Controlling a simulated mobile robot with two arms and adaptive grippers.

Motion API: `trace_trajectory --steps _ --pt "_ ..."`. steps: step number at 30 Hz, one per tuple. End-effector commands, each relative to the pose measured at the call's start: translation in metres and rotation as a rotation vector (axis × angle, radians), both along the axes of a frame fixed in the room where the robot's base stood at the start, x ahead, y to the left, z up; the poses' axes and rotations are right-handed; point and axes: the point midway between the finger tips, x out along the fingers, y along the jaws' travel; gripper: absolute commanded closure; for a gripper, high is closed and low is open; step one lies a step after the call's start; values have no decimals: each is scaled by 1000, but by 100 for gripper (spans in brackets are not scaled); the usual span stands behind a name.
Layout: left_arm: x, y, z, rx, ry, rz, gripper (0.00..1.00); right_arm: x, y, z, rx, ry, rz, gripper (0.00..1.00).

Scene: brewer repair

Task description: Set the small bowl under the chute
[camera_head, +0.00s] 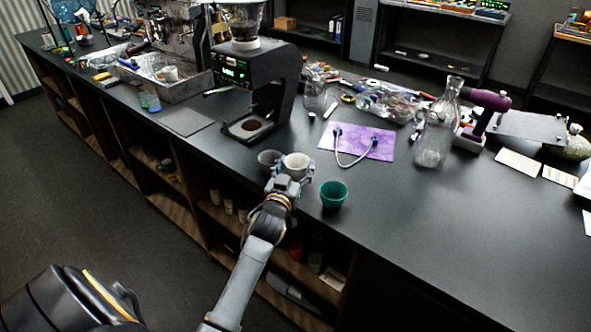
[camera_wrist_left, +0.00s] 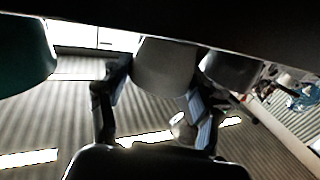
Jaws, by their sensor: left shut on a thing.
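The small pale bowl (camera_head: 297,163) is at the front edge of the black counter, held between the fingers of my left gripper (camera_head: 290,174). In the left wrist view the held bowl (camera_wrist_left: 165,66) sits between the two fingers. A darker grey bowl (camera_head: 267,158) stands close to its left, and a teal bowl (camera_head: 333,195) stands to its right. The black grinder (camera_head: 278,72) stands behind them, with a dark round patch on its base tray (camera_head: 249,127) under the overhanging head. The chute itself is hard to make out. My right gripper is not seen.
A purple mat (camera_head: 376,145) with a looped tube lies to the right of the bowls. A glass flask (camera_head: 437,130) and a purple-handled tool (camera_head: 487,110) stand further right. The counter between the bowls and the grinder is clear. Open shelves (camera_head: 222,195) lie below the front edge.

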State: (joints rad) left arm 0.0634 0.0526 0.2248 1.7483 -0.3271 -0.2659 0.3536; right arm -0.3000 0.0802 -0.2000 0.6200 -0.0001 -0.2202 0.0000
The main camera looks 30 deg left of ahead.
Motion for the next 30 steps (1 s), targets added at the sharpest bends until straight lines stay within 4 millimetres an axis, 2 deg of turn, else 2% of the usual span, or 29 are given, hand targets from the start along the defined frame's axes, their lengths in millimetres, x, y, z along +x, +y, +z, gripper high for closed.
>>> trace_trajectory --steps 3,16,17,19,20,30 --pt "-1 -1 -10 -2 3 0 75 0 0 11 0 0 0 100" --pt "-1 -1 -19 0 1 -1 75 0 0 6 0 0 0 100" --pt "-1 -1 -18 -1 2 -1 30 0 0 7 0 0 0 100" --pt "-1 -1 -18 -1 2 -1 16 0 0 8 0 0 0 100" --pt "-1 -1 -18 -1 2 -1 13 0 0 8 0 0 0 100" --pt "-1 -1 -18 -1 2 -1 13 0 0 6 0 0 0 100"
